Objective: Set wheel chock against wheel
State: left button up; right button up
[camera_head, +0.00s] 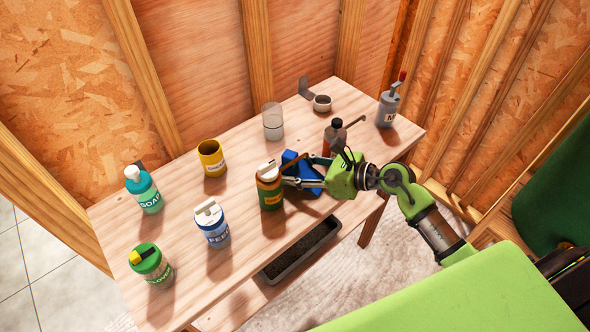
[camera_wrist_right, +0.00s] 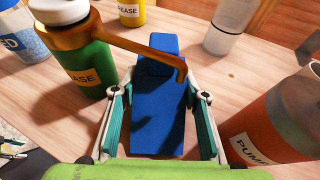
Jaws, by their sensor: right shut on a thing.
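The blue wheel chock (camera_head: 290,157) is at the front middle of the wooden table, partly hidden by my right gripper (camera_head: 297,173). In the right wrist view the chock (camera_wrist_right: 157,110) lies lengthwise between the two teal fingers of my right gripper (camera_wrist_right: 158,97), which is shut on it. I cannot tell whether the chock touches the tabletop. A green bottle with a brown spout (camera_head: 269,187) stands just left of the chock. No wheel is clearly in view. My left gripper is not in view.
A brown spouted can (camera_head: 335,138) stands close behind the gripper. A dark tray (camera_head: 300,252) sits below the table's front edge.

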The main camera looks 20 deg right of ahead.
jog(key=shift+w+a+f+b, duration=0.15)
jog(key=shift+w+f+b, duration=0.15)
jog(key=shift+f, duration=0.1)
jog(key=shift+s+r, duration=0.1)
jog(key=o, duration=0.9)
jog(key=shift+f, duration=0.2)
jog(key=shift+c, duration=0.2)
jog(key=o, duration=0.4)
jog(key=shift+c, duration=0.2)
jog(key=shift+r, duration=0.15)
